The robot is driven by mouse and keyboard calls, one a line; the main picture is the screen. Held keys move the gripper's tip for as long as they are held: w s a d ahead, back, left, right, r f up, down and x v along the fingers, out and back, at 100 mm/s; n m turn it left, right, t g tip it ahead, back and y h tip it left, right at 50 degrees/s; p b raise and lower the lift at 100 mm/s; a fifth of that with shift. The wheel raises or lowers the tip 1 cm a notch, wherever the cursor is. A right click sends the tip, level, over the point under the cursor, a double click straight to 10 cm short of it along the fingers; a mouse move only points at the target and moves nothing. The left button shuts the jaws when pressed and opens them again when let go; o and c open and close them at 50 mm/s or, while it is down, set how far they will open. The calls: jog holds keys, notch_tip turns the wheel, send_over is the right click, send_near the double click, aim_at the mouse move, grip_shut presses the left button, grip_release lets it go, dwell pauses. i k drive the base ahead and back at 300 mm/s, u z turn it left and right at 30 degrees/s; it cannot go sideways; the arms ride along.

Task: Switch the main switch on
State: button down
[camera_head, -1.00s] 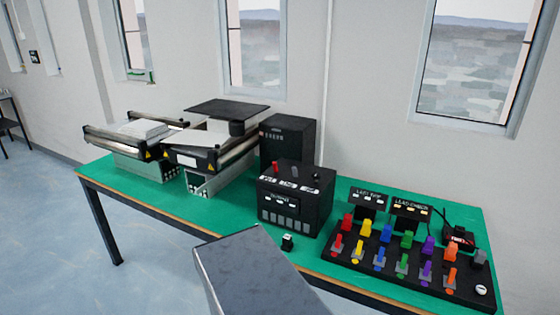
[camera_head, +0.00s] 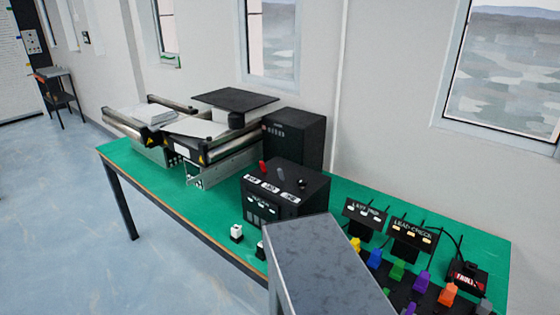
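A black control box (camera_head: 316,184) stands on the green table. Its sloped top carries a red lever (camera_head: 263,167), a grey lever (camera_head: 281,174) and a black knob (camera_head: 302,183) above small white labels, too small to read. Which control is the main switch I cannot tell. A small white-topped block (camera_head: 236,231) stands on the table at the front left of the box. A second small block (camera_head: 261,246) is partly hidden by my grey arm link, which covers the lower middle. My gripper is not in view.
Two mini conveyors (camera_head: 214,160) and a tall black box (camera_head: 297,138) stand at the back left on the green table (camera_head: 140,170). Coloured plugs (camera_head: 397,270) and a LEAD CHECK display (camera_head: 410,238) are at the right.

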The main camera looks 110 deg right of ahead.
aim_at(261, 163)
jog(key=u, duration=0.25)
jog(key=k, duration=0.4)
jog(key=z, duration=1.55)
jog(key=i, duration=0.45)
jog(key=z, duration=0.1)
jog(key=k, duration=0.75)
